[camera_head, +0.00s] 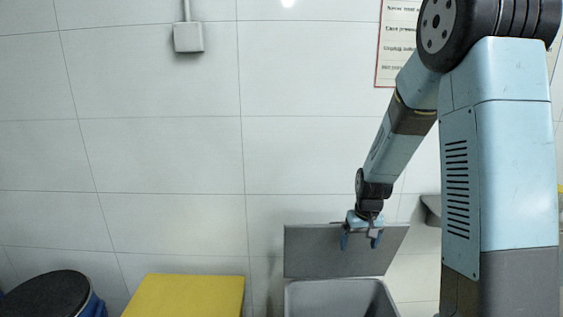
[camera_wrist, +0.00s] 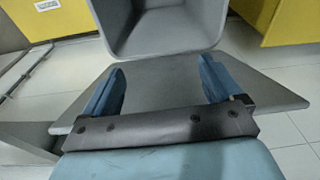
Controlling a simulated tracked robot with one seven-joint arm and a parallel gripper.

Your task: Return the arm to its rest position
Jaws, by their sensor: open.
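My gripper (camera_head: 361,241) is at the end of my arm, in front of a raised grey lid in the head view. In the wrist view its two blue fingers (camera_wrist: 161,90) are spread wide apart with nothing between them. The arm reaches from the upper right down to the middle of the head view. A grey bin (camera_head: 340,300) stands below the gripper, with its grey lid (camera_head: 310,252) tilted up behind it. In the wrist view the bin (camera_wrist: 165,30) is open and its visible inside looks empty. The gripper appears apart from the bin; contact with the lid is unclear.
A yellow box (camera_head: 190,297) stands left of the bin, and a blue drum (camera_head: 50,295) with a dark top is at the far left. A white wall box (camera_head: 188,37) and a sign (camera_head: 398,40) are on the tiled wall. Yellow things (camera_wrist: 285,20) flank the bin.

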